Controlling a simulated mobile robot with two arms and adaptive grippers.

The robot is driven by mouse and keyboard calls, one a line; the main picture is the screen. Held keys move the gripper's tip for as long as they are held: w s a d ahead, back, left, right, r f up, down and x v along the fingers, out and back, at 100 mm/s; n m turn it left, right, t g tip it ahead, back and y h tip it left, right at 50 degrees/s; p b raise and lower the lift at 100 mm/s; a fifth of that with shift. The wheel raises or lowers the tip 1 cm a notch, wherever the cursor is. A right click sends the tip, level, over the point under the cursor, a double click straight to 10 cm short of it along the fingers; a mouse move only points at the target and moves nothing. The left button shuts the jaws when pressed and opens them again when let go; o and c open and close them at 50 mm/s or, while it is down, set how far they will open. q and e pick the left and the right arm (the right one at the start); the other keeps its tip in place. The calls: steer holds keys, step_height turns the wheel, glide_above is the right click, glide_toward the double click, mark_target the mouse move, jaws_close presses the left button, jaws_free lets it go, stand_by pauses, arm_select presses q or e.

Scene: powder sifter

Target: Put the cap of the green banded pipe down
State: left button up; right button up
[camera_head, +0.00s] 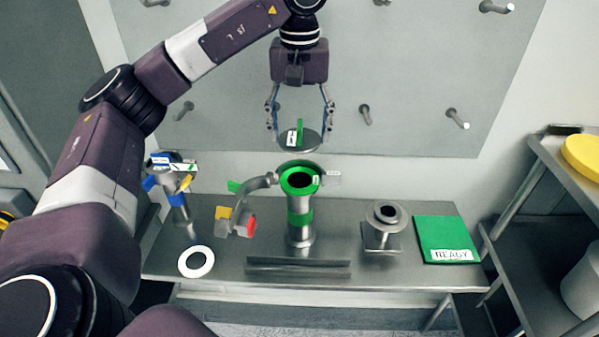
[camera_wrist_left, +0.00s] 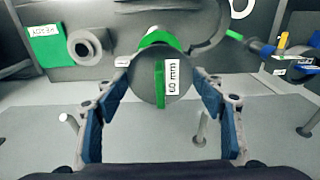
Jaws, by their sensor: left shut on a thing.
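My left gripper (camera_head: 299,118) is shut on the cap (camera_head: 312,141), a round grey metal disc with a green handle and a white label. It holds the cap in the air above and behind the green banded pipe (camera_head: 300,216). The pipe stands upright on the metal table with its top open and a green ring round its mouth. My right gripper is not in view.
On the metal table (camera_head: 400,280) stand a blue banded pipe (camera_head: 178,205), a white ring (camera_head: 196,262), a flanged metal piece (camera_head: 382,226) and a green READY mat (camera_head: 445,238). A pegboard with pegs (camera_head: 365,114) rises behind.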

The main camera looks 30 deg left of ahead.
arm_select(q)
step_height(320, 180, down, 5)
steer(key=shift+f+p, duration=0.2)
steer(key=shift+p, duration=0.3)
step_height(320, 180, down, 4)
steer(key=shift+s+f+p, duration=0.1)
steer(key=shift+p, duration=0.45)
steer(key=shift+s+d+f, duration=0.1)
steer(key=shift+f, duration=0.1)
steer(key=shift+s+d+f, duration=0.1)
steer(key=shift+s, duration=0.1)
steer(key=shift+f, duration=0.3)
steer(key=shift+s+d+f+b, duration=0.15)
steer(key=shift+f+b, duration=0.1)
steer(key=shift+b, duration=0.35)
steer(key=shift+c, duration=1)
steer(key=o, duration=1.3)
steer(key=shift+f, duration=0.1)
steer(key=shift+o, duration=0.9)
steer(key=shift+w+f, duration=0.15)
steer(key=shift+w, duration=0.05)
steer(key=shift+w+f, duration=0.1)
steer(key=shift+w, duration=0.2)
steer(key=shift+s+r, duration=0.2)
steer(key=shift+s, duration=0.05)
